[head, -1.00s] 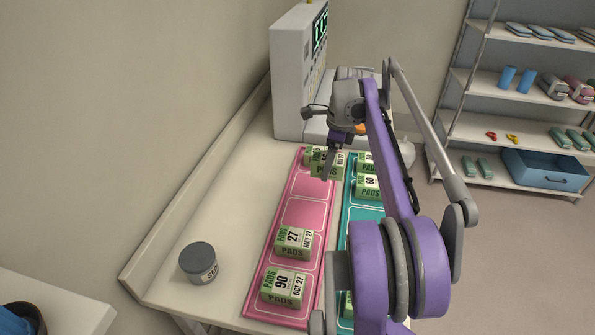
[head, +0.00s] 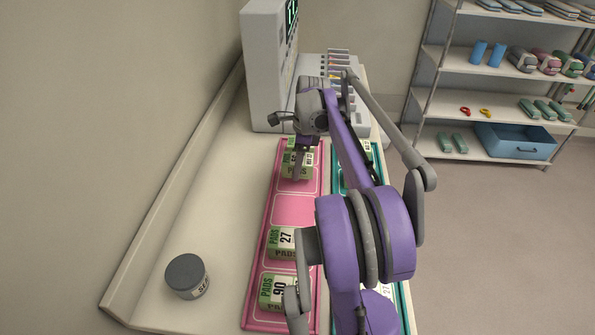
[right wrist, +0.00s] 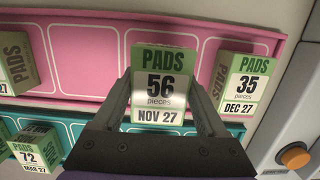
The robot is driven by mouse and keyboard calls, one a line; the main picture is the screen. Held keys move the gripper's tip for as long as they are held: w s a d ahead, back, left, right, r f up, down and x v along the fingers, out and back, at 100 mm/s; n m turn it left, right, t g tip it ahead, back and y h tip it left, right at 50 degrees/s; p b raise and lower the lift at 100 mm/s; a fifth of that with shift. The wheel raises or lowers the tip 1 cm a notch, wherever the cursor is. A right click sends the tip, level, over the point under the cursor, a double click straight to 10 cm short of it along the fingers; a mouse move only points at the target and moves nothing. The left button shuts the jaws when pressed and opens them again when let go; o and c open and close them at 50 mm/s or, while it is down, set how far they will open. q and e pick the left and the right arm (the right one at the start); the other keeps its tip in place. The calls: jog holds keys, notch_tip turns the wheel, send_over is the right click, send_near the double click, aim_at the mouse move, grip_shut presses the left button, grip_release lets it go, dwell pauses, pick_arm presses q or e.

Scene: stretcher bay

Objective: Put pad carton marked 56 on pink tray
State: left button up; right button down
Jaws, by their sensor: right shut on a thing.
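The pad carton marked 56 (right wrist: 160,88) is white and green and sits between the fingers of my right gripper (right wrist: 165,105). In the head view my right gripper (head: 300,172) is shut on this carton (head: 296,163), over the far part of the pink tray (head: 292,210). The tray also shows behind the carton in the right wrist view (right wrist: 90,62). I cannot tell whether the carton's underside touches the tray. My left gripper is not in view.
The pink tray also holds cartons marked 90 (head: 272,291), 27 (head: 281,240) and 35 (right wrist: 243,82). The compartment between 27 and 56 is empty. A teal tray (head: 338,178) lies alongside, with a carton marked 72 (right wrist: 36,147). A grey jar (head: 187,276) stands at the near left.

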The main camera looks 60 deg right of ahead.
jog(key=shift+f, duration=1.4)
jog(key=shift+f, duration=0.15)
grip_release()
jog(key=r, duration=0.4)
jog(key=s+r, duration=0.1)
jog(key=r, duration=0.3)
jog(key=d+r+p, duration=0.1)
jog(key=r, duration=0.3)
jog(key=shift+s+r, duration=0.15)
jog(key=shift+s, duration=0.1)
